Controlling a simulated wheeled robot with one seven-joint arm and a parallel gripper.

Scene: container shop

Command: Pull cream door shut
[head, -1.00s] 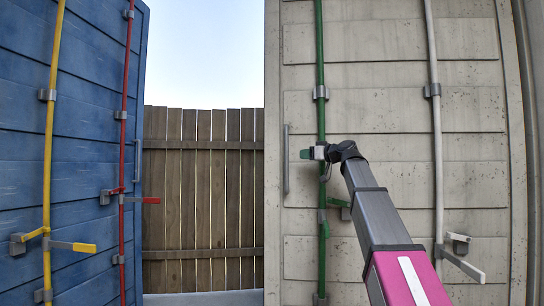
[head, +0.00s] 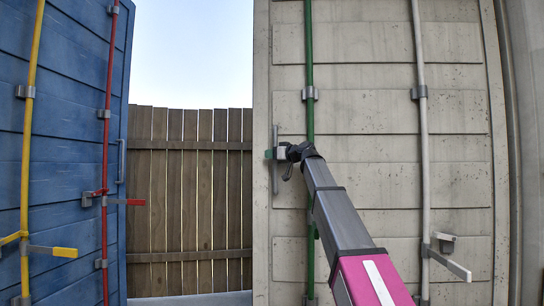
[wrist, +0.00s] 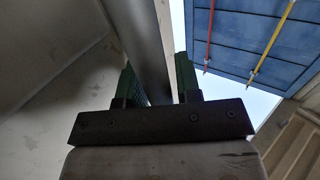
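The cream door (head: 375,180) fills the right half of the head view, with its free left edge beside the gap to the fence. A slim grey vertical pull handle (head: 275,175) is fixed near that edge. My gripper (head: 272,154) is at the handle's middle height. In the wrist view my gripper (wrist: 160,85) has its two green fingers apart, one on each side of the grey handle bar (wrist: 148,45). A thin gap shows between the bar and the right finger; contact on the left side is unclear.
A blue container door (head: 70,150) stands left. A wooden fence (head: 190,200) closes the gap behind.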

